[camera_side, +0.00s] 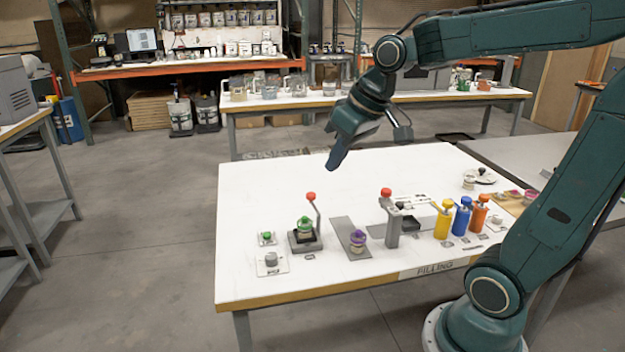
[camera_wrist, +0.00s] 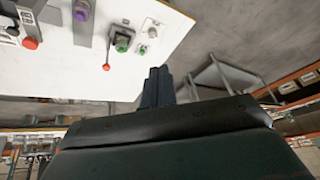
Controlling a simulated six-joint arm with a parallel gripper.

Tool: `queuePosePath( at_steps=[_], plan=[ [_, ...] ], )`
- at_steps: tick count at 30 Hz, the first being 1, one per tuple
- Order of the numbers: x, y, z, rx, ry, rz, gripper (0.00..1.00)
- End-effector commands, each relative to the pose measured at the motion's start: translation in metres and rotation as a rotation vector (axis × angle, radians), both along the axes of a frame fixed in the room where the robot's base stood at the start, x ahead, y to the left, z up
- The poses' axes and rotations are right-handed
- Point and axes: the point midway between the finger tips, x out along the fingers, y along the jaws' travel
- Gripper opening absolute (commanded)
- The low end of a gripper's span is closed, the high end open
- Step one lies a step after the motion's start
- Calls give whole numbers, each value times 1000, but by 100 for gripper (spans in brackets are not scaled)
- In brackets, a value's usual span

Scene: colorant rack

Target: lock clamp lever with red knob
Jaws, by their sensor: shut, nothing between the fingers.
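The clamp lever with red knob (camera_side: 310,196) stands roughly upright, rising from a dark clamp base (camera_side: 305,246). A small container with a green top (camera_side: 305,225) sits in that base. In the wrist view the red knob (camera_wrist: 106,67) is on a thin lever beside the green-topped container (camera_wrist: 122,43). My gripper (camera_side: 333,164) is shut and empty, high above the table and behind the clamp in the side view. Its closed fingers (camera_wrist: 158,80) also show in the wrist view, apart from the knob.
A grey post with another red knob (camera_side: 386,193) stands to the right, beyond a purple-topped container (camera_side: 358,238). Yellow (camera_side: 443,221), blue (camera_side: 462,216) and orange (camera_side: 480,215) bottles stand farther right. A green button (camera_side: 267,236) is left of the clamp. The white table's (camera_side: 265,190) back is clear.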

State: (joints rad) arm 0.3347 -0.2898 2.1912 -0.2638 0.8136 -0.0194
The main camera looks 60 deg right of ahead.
Motion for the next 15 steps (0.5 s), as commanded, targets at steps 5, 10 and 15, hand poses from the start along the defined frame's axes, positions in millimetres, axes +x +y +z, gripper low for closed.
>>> queuePosePath(
  at_steps=[5,10,15],
  plan=[
    [28,-26,-6,30,10,-22,0],
    [52,-53,-13,60,10,-41,0],
    [72,-83,-23,92,8,-60,0]
  ],
)
